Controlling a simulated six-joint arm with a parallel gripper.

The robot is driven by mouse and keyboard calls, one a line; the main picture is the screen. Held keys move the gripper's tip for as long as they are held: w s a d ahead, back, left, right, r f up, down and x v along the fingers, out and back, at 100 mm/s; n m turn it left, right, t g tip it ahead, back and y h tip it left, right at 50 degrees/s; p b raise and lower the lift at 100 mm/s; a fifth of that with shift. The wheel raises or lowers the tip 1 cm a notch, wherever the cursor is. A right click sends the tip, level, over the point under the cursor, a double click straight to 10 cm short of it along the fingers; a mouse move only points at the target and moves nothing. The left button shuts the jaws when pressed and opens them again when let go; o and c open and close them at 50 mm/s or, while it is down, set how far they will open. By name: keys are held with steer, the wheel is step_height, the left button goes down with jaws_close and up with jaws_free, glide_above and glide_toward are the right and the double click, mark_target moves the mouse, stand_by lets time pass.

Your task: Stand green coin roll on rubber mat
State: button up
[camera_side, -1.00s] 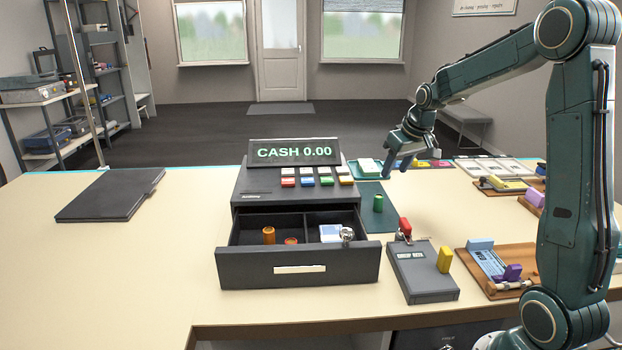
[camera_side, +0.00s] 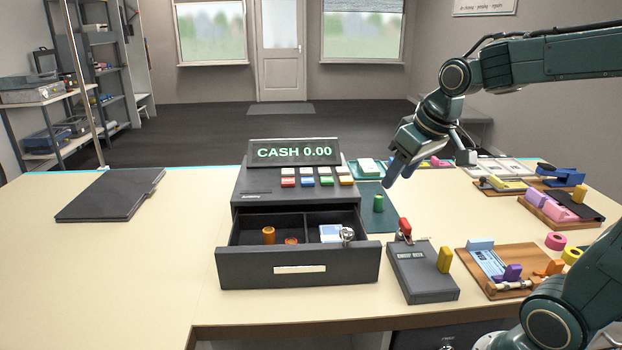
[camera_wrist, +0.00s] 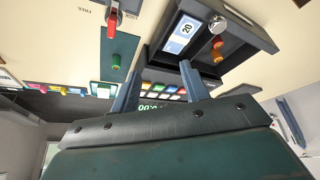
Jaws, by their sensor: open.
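The green coin roll (camera_side: 378,202) stands upright on the dark green rubber mat (camera_side: 377,222), to the right of the cash register. In the wrist view the green coin roll (camera_wrist: 116,62) also shows on the mat (camera_wrist: 124,42). My gripper (camera_side: 398,177) is open and empty, above the table behind and to the right of the roll, apart from it. Its two blue-grey fingers (camera_wrist: 161,70) spread apart in the wrist view with nothing between them.
The cash register drawer (camera_side: 300,268) is open, with orange rolls inside. A grey device with a red lever (camera_side: 424,272) and a yellow piece stands in front of the mat. Wooden trays (camera_side: 500,285) crowd the right. The table's left is mostly clear, with a dark folder (camera_side: 110,195).

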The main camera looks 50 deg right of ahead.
steer(key=s+a+f+n+y, duration=0.1)
steer(key=s+a, duration=0.7)
steer(key=s, duration=0.4)
steer(key=shift+s+n+t, duration=0.2)
steer(key=shift+n+t, duration=0.1)
steer(key=shift+n, duration=0.1)
steer(key=shift+f, duration=0.1)
